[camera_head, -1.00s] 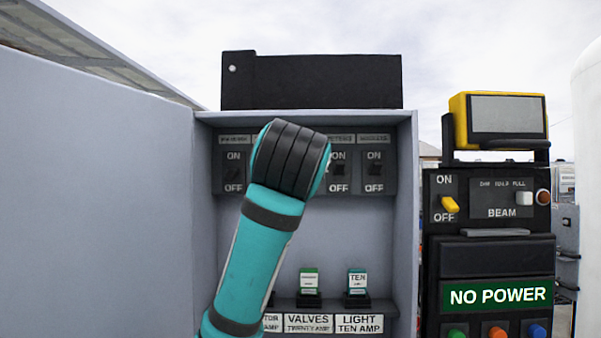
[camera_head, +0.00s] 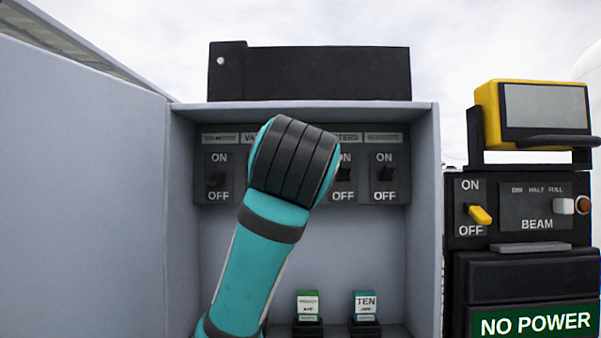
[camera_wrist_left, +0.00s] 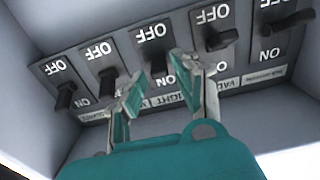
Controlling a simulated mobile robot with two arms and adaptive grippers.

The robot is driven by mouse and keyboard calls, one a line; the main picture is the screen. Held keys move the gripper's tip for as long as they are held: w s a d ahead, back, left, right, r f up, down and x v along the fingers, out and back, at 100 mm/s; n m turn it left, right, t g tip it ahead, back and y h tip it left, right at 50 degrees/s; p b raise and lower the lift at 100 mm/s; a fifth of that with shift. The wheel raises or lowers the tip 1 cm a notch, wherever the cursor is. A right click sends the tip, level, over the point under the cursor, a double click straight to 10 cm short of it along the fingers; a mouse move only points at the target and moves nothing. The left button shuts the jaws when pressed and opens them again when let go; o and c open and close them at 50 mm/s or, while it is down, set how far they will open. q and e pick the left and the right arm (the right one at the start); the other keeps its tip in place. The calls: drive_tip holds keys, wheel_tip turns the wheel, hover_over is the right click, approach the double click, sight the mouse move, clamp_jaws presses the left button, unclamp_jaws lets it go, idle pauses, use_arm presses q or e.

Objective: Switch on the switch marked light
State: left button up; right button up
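A row of black ON/OFF switches sits high inside the grey box. In the left wrist view the row is upside down. Its middle switch (camera_wrist_left: 158,66) is above a label reading LIGHT (camera_wrist_left: 164,98), partly covered. My left gripper (camera_wrist_left: 157,78) is open, its fingertips to either side of this switch's lower part. I cannot tell whether they touch it or which way its lever is set. In the head view my teal left arm hides this switch and the gripper. My right gripper is not in view.
Neighbouring switches (camera_wrist_left: 107,80) (camera_wrist_left: 220,38) stand close on both sides. The box's side wall (camera_head: 425,220) and open door (camera_head: 80,200) flank the space. Fuses, one marked TEN (camera_head: 365,303), stand below. A panel reading NO POWER (camera_head: 535,322) is at right.

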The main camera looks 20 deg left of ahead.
use_arm(q)
clamp_jaws()
drive_tip(key=g, duration=0.1)
drive_tip(key=r+g+h, duration=0.1)
drive_tip(key=g, duration=0.1)
drive_tip(key=r+g+b, duration=0.1)
drive_tip(key=shift+w+a+g, duration=0.15)
drive_tip(key=shift+w+g, duration=0.25)
drive_tip(key=shift+f, duration=0.1)
drive_tip(key=shift+o, duration=1.6)
unclamp_jaws()
